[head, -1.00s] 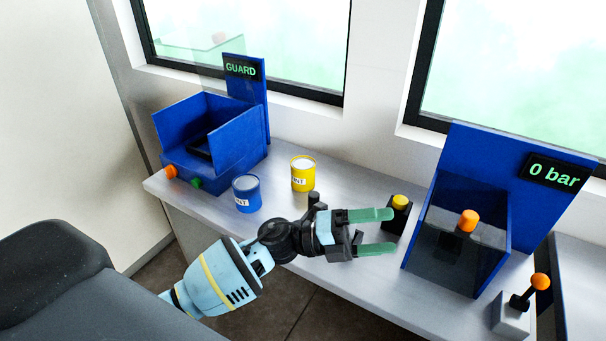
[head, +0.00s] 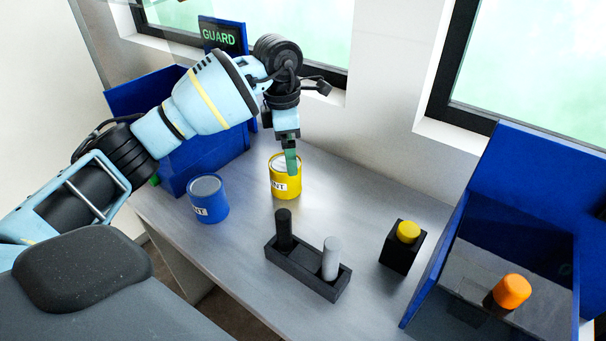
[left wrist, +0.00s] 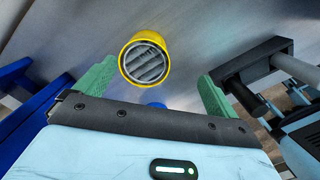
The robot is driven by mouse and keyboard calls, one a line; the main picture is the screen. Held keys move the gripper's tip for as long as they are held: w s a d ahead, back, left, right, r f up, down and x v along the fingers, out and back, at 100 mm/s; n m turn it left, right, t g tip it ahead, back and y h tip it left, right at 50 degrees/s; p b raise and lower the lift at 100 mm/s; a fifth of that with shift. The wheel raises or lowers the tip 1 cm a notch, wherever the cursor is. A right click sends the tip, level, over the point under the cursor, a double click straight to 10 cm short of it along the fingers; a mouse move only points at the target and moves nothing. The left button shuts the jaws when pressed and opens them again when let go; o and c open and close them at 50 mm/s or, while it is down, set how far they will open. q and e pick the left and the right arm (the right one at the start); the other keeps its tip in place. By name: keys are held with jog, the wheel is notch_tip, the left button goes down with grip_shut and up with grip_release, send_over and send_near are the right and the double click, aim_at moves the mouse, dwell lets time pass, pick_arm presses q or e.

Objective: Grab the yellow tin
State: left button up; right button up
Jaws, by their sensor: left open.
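The yellow tin (head: 286,184) stands upright on the grey bench, with a white label on its side. It also shows in the left wrist view (left wrist: 127,72), seen from above with its grey, ridged top. My left gripper (head: 291,170) is open and points down at the tin; in the head view a green finger overlaps its top. In the left wrist view the tin appears between the two spread fingers, closer to the left one, and nothing is gripped. I cannot tell whether a finger touches it. My right gripper is not in view.
A blue tin (head: 209,199) stands left of the yellow one. A dark holder (head: 303,272) with a black and a grey handle stands in front. A black box with a yellow button (head: 408,232) and a blue-walled bath with an orange knob (head: 513,290) stand right. The blue GUARD unit (head: 222,38) is behind.

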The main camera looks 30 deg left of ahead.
aim_at(284, 163)
pick_arm(q)
jog(key=f, duration=0.1)
jog(key=a+f+b, duration=0.1)
jog(key=f, duration=0.1)
jog(key=shift+w+a+f+y+b, duration=0.2)
jog(key=shift+a+y+b, duration=0.1)
jog(key=shift+a, duration=0.05)
jog(key=shift+w, duration=0.15)
notch_tip(284, 163, down, 2)
jog(key=shift+f, duration=0.15)
jog(key=shift+w+a+f, duration=0.1)
jog(key=shift+a+f, duration=0.05)
jog(key=shift+f, duration=2.55)
jog(key=c, duration=1.3)
